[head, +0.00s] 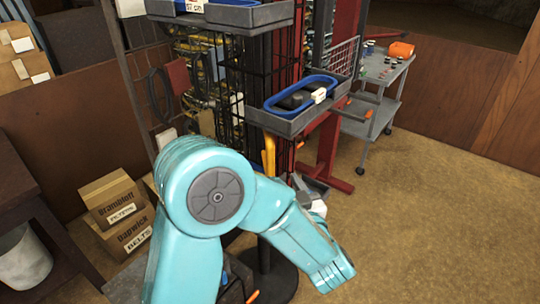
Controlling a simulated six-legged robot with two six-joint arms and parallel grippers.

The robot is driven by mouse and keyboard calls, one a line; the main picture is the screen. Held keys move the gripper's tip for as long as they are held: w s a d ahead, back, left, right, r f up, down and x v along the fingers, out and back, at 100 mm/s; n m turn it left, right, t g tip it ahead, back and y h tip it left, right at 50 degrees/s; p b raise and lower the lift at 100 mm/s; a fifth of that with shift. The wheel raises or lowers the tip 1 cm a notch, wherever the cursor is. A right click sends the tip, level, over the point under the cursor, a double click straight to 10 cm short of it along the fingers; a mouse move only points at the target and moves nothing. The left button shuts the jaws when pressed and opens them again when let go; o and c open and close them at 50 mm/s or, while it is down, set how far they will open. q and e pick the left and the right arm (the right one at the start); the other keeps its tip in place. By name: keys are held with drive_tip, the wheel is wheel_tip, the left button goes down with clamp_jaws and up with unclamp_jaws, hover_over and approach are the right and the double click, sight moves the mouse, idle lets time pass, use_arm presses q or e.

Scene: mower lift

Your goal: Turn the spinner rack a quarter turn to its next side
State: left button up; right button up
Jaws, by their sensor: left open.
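The spinner rack (257,82) stands in the middle, with dark wire-grid sides around an upright post and a dark round base (275,284). A grey tray (287,124) on it holds a blue-rimmed item and a white tag. Another tray (240,17) sits higher up. Orange-tipped hooks stick out to the right. My teal left arm bends in front of the lower rack, hiding part of the post and base. My left gripper (334,274) is at the low right end of this arm; its fingers are hard to make out. I cannot tell whether it touches the rack. My right gripper is not in view.
A grey wheeled cart (384,75) with small items and an orange bin stands behind right, near a red stand (331,150). Cardboard boxes (115,198), a dark table (28,195) and a white bin (22,258) are at left. The tan floor (440,215) is clear at right.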

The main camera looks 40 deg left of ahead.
sight(272, 161)
use_arm(q)
drive_tip(key=p+x, duration=0.2)
drive_tip(key=x, duration=0.8)
drive_tip(key=shift+w+a, duration=0.25)
clamp_jaws()
